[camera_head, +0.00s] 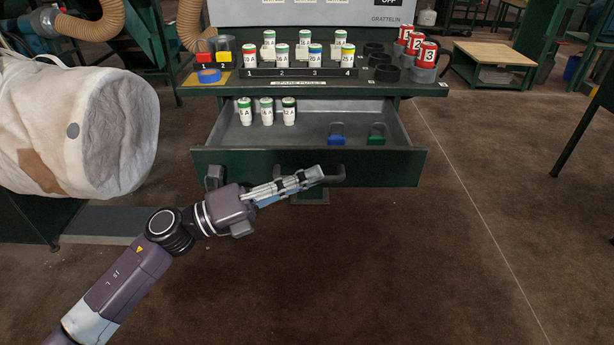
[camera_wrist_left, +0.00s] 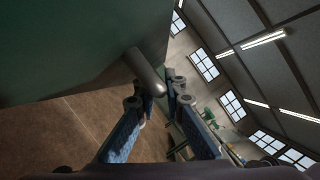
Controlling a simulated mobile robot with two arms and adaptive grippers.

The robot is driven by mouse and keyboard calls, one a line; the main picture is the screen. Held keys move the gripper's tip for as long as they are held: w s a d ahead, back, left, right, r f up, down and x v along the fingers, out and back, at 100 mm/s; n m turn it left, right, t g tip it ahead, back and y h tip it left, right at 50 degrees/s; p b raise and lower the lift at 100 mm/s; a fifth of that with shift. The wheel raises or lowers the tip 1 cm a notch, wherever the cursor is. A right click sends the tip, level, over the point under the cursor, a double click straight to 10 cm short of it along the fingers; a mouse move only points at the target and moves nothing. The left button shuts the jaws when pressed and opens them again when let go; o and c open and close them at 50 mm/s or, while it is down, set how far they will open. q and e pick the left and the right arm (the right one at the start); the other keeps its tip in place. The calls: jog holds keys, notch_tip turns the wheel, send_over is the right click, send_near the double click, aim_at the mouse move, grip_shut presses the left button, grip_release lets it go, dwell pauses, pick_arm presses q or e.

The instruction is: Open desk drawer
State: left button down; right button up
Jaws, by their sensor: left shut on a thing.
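The dark green desk drawer (camera_head: 400,166) is pulled out, and its grey inside shows under the desk top (camera_head: 400,90). The drawer's metal handle (camera_head: 338,176) is on its front, partly hidden behind my left gripper. My left gripper (camera_head: 316,175) is at the right part of the handle, shut on it. In the left wrist view the handle (camera_wrist_left: 146,70) runs between the two fingertips (camera_wrist_left: 160,100), close against the green drawer front (camera_wrist_left: 80,45). My right gripper is not in view.
Several labelled fuses (camera_head: 267,111) and a blue (camera_head: 336,139) and a green (camera_head: 376,140) item lie in the drawer. More fuses (camera_head: 282,56) stand on the desk.

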pick_arm(q)
jog(key=shift+f, duration=0.1)
jog(key=c, duration=2.3)
grip_release()
jog(key=shift+a, duration=0.1)
jog(key=v, duration=1.2)
